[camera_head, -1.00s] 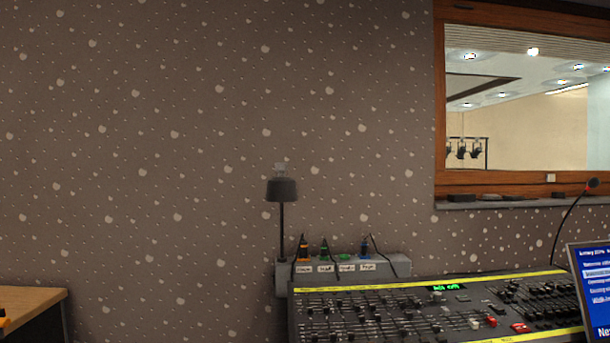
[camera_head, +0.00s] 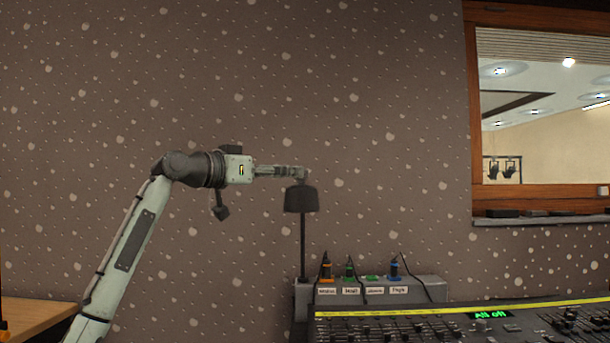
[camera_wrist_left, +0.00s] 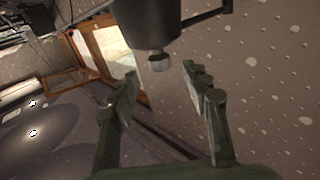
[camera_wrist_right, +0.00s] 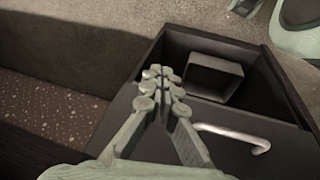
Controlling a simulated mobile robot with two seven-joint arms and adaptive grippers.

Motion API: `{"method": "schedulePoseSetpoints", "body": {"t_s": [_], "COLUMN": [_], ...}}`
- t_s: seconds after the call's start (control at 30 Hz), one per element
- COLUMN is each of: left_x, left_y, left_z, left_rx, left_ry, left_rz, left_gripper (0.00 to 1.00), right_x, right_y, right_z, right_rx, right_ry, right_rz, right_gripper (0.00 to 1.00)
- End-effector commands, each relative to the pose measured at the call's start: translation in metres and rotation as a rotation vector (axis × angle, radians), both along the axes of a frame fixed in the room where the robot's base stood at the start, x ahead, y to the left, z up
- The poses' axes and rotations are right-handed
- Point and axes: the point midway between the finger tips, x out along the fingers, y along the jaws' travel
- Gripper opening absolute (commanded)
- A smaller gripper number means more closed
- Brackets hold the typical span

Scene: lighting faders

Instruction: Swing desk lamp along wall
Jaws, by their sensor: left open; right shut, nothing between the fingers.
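The desk lamp has a dark shade (camera_head: 301,200) on a thin black post (camera_head: 303,245) in front of the speckled wall. In the head view my left gripper (camera_head: 300,172) is at the top of the shade. In the left wrist view the shade (camera_wrist_left: 148,22) hangs over the open fingers (camera_wrist_left: 160,88), with a small pale knob (camera_wrist_left: 158,62) near the gap between the fingertips. I cannot tell whether they touch. My right gripper (camera_wrist_right: 163,80) is shut and empty, above an open drawer, seen only in the right wrist view.
A grey box with labelled plugs (camera_head: 370,290) stands beside the lamp post. The mixing console (camera_head: 430,328) lies in front, and a wood-framed window (camera_head: 540,196) is at right. A wooden desk (camera_head: 35,314) is at lower left. The drawer (camera_wrist_right: 285,85) holds a small bin (camera_wrist_right: 213,78).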

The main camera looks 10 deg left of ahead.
Motion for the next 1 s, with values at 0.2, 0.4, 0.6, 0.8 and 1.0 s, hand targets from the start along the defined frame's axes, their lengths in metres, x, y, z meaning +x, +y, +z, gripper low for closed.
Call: {"method": "schedulePoseSetpoints", "body": {"t_s": [0.2, 0.4, 0.6, 0.8, 1.0], "left_x": [0.030, 0.046, 0.048, 0.048, 0.048], "left_y": [-0.022, -0.031, -0.032, -0.032, -0.032], "left_z": [0.001, 0.000, -0.001, -0.001, -0.001], "left_rx": [-0.001, 0.001, 0.001, 0.001, 0.001], "left_ry": [0.003, 0.001, 0.000, 0.000, 0.001], "left_rz": [-0.002, 0.000, 0.001, 0.001, 0.001], "left_gripper": [0.47, 0.47, 0.47, 0.35, 0.10], "right_x": [0.003, 0.005, 0.005, 0.005, 0.005], "right_y": [0.000, 0.001, 0.000, 0.000, 0.000], "right_z": [-0.012, -0.020, -0.023, -0.023, -0.023], "right_rx": [0.007, 0.010, 0.011, 0.011, 0.011], "right_ry": [0.008, 0.011, 0.013, 0.013, 0.013], "right_rz": [0.001, 0.002, 0.002, 0.002, 0.002], "right_gripper": [0.00, 0.00, 0.00, 0.00, 0.00]}}
